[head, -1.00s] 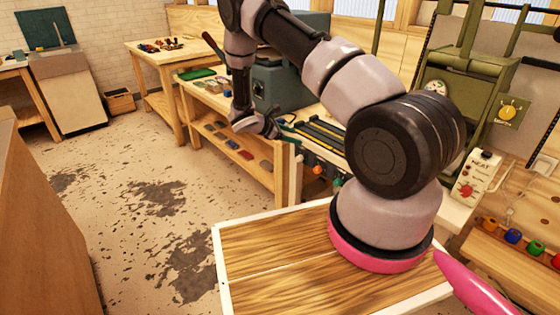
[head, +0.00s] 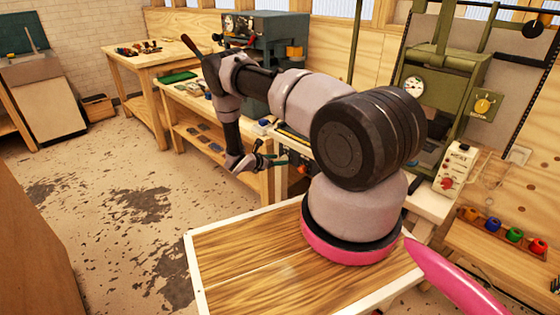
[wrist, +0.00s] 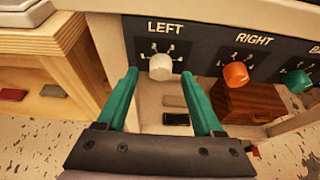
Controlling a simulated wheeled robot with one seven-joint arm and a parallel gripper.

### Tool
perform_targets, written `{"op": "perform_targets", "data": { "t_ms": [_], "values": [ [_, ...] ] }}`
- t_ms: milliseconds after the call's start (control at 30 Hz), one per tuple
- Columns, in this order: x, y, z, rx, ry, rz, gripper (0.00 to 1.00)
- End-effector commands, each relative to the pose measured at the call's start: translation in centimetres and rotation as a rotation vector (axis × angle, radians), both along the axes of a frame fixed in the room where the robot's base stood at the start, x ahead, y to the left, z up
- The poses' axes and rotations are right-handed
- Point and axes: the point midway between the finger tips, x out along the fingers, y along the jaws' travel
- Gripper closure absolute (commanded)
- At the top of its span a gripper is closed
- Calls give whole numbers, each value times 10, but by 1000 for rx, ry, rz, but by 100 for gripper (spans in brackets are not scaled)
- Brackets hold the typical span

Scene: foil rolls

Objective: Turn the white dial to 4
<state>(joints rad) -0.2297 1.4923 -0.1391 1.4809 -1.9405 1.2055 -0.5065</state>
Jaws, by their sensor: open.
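I cannot tell whether the fingertips reach the dial; no contact shows. In the head view my gripper (head: 276,161) hangs low in front of the bench, and the white dial cannot be made out there.
An orange dial (wrist: 236,75) under RIGHT and a green dial (wrist: 298,81) sit to the right on the same panel. A wooden shelf (wrist: 45,75) stands left of the panel. A white control box (head: 454,169) and a yellow dial (head: 485,104) are farther right.

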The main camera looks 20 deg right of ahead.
Motion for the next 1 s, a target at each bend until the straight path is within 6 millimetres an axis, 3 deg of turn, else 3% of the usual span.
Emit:
{"op": "perform_targets", "data": {
  "t_ms": [133,467,633,667,1000],
  "values": [
    [4,-12,-6,1,1,-1,32],
    [5,-14,-7,1,0,1,32],
    [5,-14,-6,1,0,0,93],
    [5,-14,-6,1,0,0,100],
    [5,-14,-6,12,-32,2,100]
  ]
}}
